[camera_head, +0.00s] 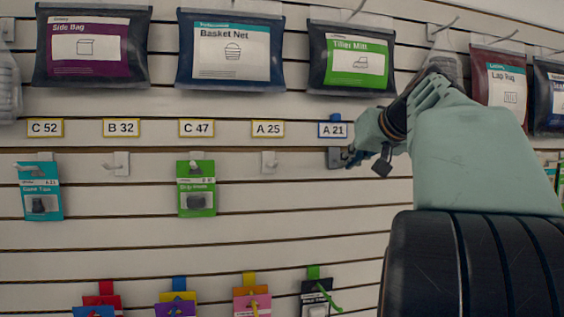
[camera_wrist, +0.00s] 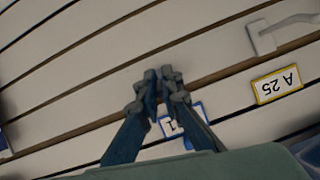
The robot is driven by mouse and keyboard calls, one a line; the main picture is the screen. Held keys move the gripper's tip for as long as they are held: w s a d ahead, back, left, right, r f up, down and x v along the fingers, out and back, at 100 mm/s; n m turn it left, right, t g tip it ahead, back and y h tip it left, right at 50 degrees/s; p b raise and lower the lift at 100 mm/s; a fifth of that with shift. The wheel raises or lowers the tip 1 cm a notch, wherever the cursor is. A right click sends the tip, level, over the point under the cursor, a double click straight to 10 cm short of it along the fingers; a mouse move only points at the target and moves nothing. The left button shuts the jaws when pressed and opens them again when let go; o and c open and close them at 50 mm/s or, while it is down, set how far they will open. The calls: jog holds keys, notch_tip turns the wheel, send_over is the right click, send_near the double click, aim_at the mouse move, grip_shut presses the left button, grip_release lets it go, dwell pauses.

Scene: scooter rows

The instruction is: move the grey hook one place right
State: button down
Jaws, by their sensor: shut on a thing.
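The grey hook (camera_head: 334,157) is on the slatted wall just below the blue-edged label A 21 (camera_head: 332,130). It looks darker than the white hooks of the same row. My gripper (camera_head: 347,156) comes in from the right and is shut on the grey hook. In the wrist view my gripper's fingertips (camera_wrist: 164,84) are close together in front of the wall, and the hook between them is hard to make out. The A 21 label (camera_wrist: 186,120) is partly hidden there behind my fingers. My forearm hides the wall to the right of the hook.
An empty white hook (camera_head: 269,162) is left of the grey one, under label A 25 (camera_head: 268,128). Another empty hook (camera_head: 119,163) is further left. A green pack (camera_head: 196,190) and a teal pack (camera_head: 40,193) hang in this row. Bagged goods (camera_head: 351,58) hang above.

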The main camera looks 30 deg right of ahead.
jog(key=shift+s+a, duration=0.2)
jog(key=shift+s, duration=0.5)
jog(key=shift+b, duration=0.35)
jog(key=shift+s+a+r+b, duration=0.1)
jog(key=shift+s+a+b, duration=0.1)
jog(key=shift+s, duration=0.65)
jog(key=shift+s+a+r+b, duration=0.1)
jog(key=shift+s+a+b, duration=0.15)
jog(key=shift+s, duration=0.6)
jog(key=shift+s+a+b, duration=0.15)
jog(key=shift+s+b, duration=0.05)
jog(key=shift+s, duration=0.65)
dwell(0.3)
jog(key=s+d+p, duration=0.2)
jog(key=d, duration=0.6)
jog(key=s+d+p, duration=0.1)
jog(key=d+p, duration=0.2)
jog(key=d, duration=0.5)
jog(key=shift+s+d+f, duration=0.2)
jog(key=shift+s+d, duration=0.05)
jog(key=shift+s, duration=0.15)
dwell(1.3)
jog(key=shift+n, duration=0.3)
dwell(0.5)
